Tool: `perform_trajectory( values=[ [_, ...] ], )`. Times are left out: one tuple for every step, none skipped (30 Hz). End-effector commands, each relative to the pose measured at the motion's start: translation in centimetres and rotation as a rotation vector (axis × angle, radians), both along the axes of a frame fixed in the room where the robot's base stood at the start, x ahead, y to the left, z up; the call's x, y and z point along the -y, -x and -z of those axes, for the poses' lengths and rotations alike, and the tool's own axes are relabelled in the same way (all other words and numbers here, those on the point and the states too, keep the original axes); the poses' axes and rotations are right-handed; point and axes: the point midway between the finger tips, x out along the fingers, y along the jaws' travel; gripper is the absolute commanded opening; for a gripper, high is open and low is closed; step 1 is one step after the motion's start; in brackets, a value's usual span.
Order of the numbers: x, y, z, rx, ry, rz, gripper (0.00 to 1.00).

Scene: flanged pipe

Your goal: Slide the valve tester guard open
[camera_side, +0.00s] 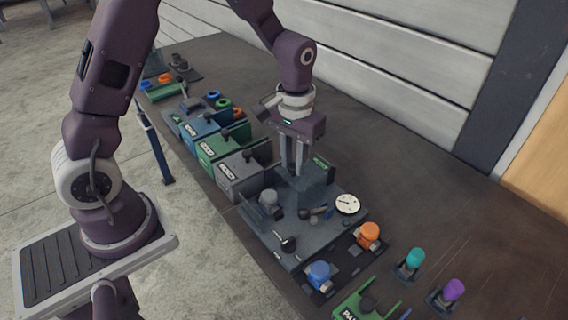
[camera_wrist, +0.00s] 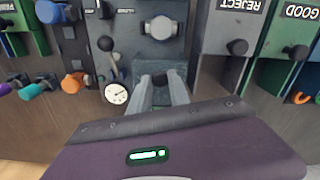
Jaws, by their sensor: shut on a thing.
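The valve tester is a dark grey plate (camera_side: 262,228) on the bench, with a round white gauge (camera_side: 347,204), a grey round fitting (camera_side: 268,199) and a black knob (camera_side: 288,244). Its guard (camera_side: 318,193) looks like a see-through grey box at the back of the plate. My gripper (camera_side: 299,172) points down at the guard, its fingers partly behind or against it. In the wrist view my gripper (camera_wrist: 161,80) is shut on the guard's dark handle (camera_wrist: 160,77), which sits between the fingertips. The gauge (camera_wrist: 116,93) and the fitting (camera_wrist: 160,27) also show there.
A grey REJECT bin (camera_wrist: 222,70) stands beside the tester, with green and blue bins (camera_side: 222,146) beyond it. Blue (camera_side: 319,273) and orange (camera_side: 369,232) valves sit on the near side, with teal (camera_side: 413,258) and purple (camera_side: 454,289) ones further right.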

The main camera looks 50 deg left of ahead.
Motion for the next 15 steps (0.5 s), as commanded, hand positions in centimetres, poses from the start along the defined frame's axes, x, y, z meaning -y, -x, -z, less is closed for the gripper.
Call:
perform_trajectory(
  values=[
    [0.03,-0.10,-0.07,0.003,0.000,0.000,0.00],
    [0.03,-0.09,-0.07,0.003,0.000,0.000,0.00],
    [0.03,-0.08,-0.07,0.003,0.000,0.000,0.00],
    [0.03,-0.07,-0.07,0.003,0.000,0.000,0.00],
    [0.02,-0.07,-0.07,0.003,0.000,0.000,0.00],
    [0.03,-0.06,-0.07,0.003,0.000,0.000,0.00],
    [0.03,-0.06,-0.07,0.003,0.000,0.000,0.27],
    [0.03,-0.05,-0.07,0.003,0.000,0.000,0.33],
    [0.03,-0.04,-0.06,0.002,0.000,0.000,0.40],
    [0.02,-0.03,-0.06,0.002,0.000,0.000,0.45],
    [0.02,-0.03,-0.05,0.002,0.000,0.000,0.45],
    [0.02,-0.01,-0.04,0.002,0.000,0.000,0.45],
    [0.02,-0.01,-0.04,0.001,0.001,0.000,0.45],
    [0.02,-0.01,-0.03,0.001,0.001,0.000,0.45],
    [0.01,0.01,-0.03,0.001,0.000,0.000,0.45]
  ],
)
